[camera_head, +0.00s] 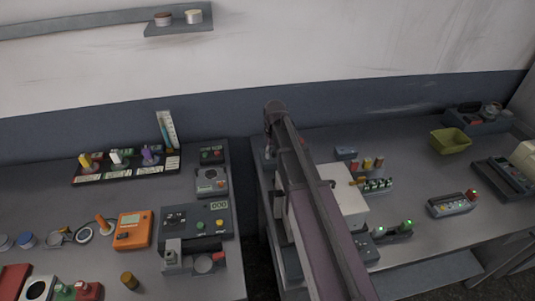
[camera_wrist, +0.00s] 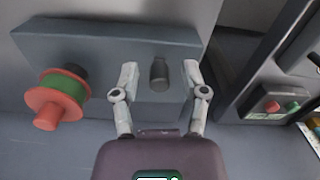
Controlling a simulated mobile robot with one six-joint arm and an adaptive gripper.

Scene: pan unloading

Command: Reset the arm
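My gripper (camera_wrist: 160,75) is in the wrist view with its two light grey fingers spread apart. It is open. A dark grey peg or knob (camera_wrist: 159,73) on a grey block shows in the gap between the fingertips. I cannot tell whether the fingers touch it, but bare block shows on both sides of it. In the head view my arm (camera_head: 318,215) extends from the bottom centre up toward the gap between the two benches. The gripper itself is hidden or cannot be made out in the head view.
The grey block (camera_wrist: 105,45) also carries a red and green spool (camera_wrist: 57,98) at left. A box with red and green buttons (camera_wrist: 280,106) is at right. The left bench (camera_head: 75,205) and right bench (camera_head: 430,170) are crowded with instruments. A yellow-green bin (camera_head: 450,141) stands at the back right.

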